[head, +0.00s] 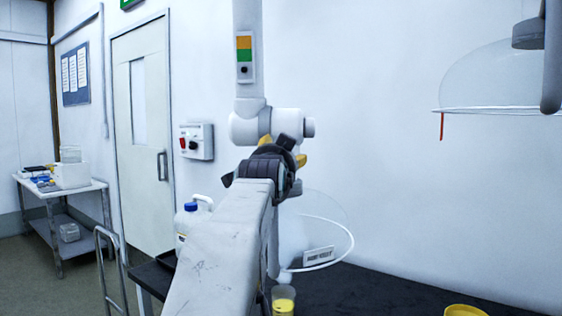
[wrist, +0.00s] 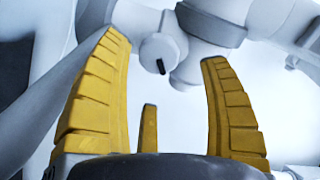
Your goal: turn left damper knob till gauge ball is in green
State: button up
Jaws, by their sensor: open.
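The left damper knob (wrist: 160,52) is a round white cap with a black mark, on the white duct joint in the wrist view. My gripper (wrist: 164,50) is open, with one yellow finger on each side of the knob in the picture; I cannot tell whether either touches it. In the head view my gripper (head: 283,150) is at the white duct joint (head: 262,127), and my arm hides the knob. The gauge (head: 245,58) on the upright duct has orange above green and a pale lower part. A small dark spot, perhaps the ball, shows below the green.
A second clear hood (head: 495,75) hangs at right with a red strip (head: 442,126). A wall switch box (head: 197,141) is at left.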

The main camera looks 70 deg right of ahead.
jog(key=shift+p+x, duration=0.35)
jog(key=shift+x, duration=2.4)
jog(key=shift+c, duration=0.4)
jog(key=c, duration=1.1)
jog(key=shift+r+n+p, duration=0.15)
jog(key=shift+n+p, duration=0.25)
jog(key=shift+n, duration=2.1)
jog(key=shift+a, duration=0.1)
jog(key=o, duration=1.2)
jog(key=shift+f, duration=0.2)
